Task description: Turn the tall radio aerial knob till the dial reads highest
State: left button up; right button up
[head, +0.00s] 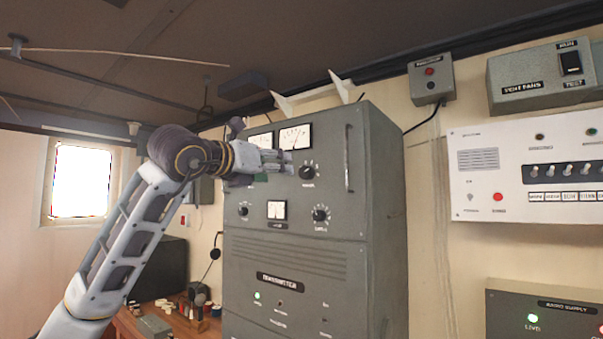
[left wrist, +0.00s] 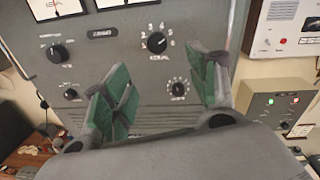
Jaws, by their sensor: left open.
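The tall grey transmitter cabinet (head: 375,150) stands at the centre of the head view. Its black aerial knob (head: 306,172) is at the upper right of the front, below two white meters (head: 296,136). In the left wrist view the aerial knob (left wrist: 156,42) has numbers around it, and the meters (left wrist: 55,8) are cut off at the top edge. My left gripper (head: 283,161) is just left of the aerial knob in the head view. In the left wrist view the gripper (left wrist: 163,78) has its green-padded fingers apart, with nothing between them. The meter needles are too small to read.
Other knobs (head: 320,214) and a small meter (head: 277,210) sit lower on the cabinet. A vertical handle (head: 348,158) stands out at its right edge. A white switch panel (head: 520,170) is on the right wall. A wooden desk (head: 130,325) with small items is at lower left.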

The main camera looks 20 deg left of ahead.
aim_at(304, 172)
pick_arm(q)
jog(key=shift+a+r, duration=0.15)
jog(key=shift+a, duration=0.05)
dwell(0.3)
jog(key=shift+p+x, duration=2.55)
jog(key=shift+x, duration=4.35)
jog(key=c, duration=1.1)
jog(key=shift+o, duration=0.2)
